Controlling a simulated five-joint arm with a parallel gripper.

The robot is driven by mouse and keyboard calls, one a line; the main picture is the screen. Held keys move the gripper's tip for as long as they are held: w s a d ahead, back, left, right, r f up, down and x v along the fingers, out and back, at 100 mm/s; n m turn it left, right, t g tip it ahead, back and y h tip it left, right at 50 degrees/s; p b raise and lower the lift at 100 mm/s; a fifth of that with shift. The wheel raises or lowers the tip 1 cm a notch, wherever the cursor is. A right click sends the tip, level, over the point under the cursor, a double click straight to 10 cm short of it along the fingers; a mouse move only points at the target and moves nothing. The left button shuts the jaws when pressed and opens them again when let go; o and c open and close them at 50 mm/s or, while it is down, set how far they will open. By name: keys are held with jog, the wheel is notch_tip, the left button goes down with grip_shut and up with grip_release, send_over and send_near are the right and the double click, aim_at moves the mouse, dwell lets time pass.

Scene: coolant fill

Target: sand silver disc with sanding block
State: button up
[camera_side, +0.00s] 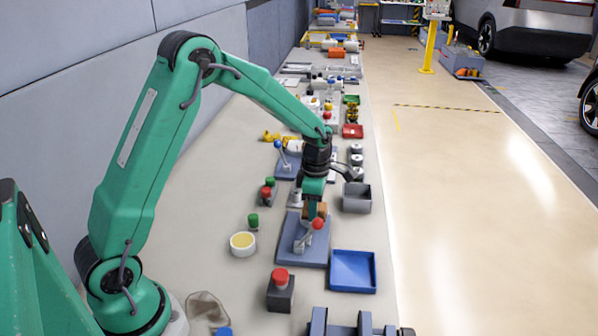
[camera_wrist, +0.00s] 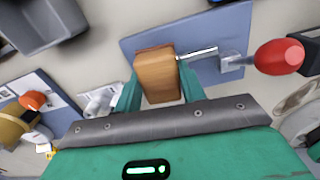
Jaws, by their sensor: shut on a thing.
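My gripper (camera_side: 314,203) hangs over the blue plate in the side view. In the wrist view my gripper (camera_wrist: 160,92) has its two green fingers on either side of a brown wooden-looking block (camera_wrist: 156,72), which I take to be the sanding block. The block (camera_side: 321,211) also shows in the side view, partly hidden by the fingers. It is above the blue plate (camera_wrist: 202,32), next to a metal lever with a red knob (camera_wrist: 278,57). I cannot tell whether it touches the plate or the lever. I cannot make out a silver disc for certain.
A blue tray (camera_side: 353,271) lies right of the plate. A grey bin (camera_side: 356,198) stands beyond it. A red button on a dark box (camera_side: 280,291) and a round yellow-topped tub (camera_side: 243,244) are nearby. The bench's left side beside the wall is mostly clear.

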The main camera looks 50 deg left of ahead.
aim_at(324, 206)
jog(key=shift+w+d, duration=0.6)
jog(key=shift+w+d+r, duration=0.15)
jog(key=shift+r, duration=0.5)
jog(key=shift+w+d+r, duration=0.1)
jog(key=shift+r, duration=3.35)
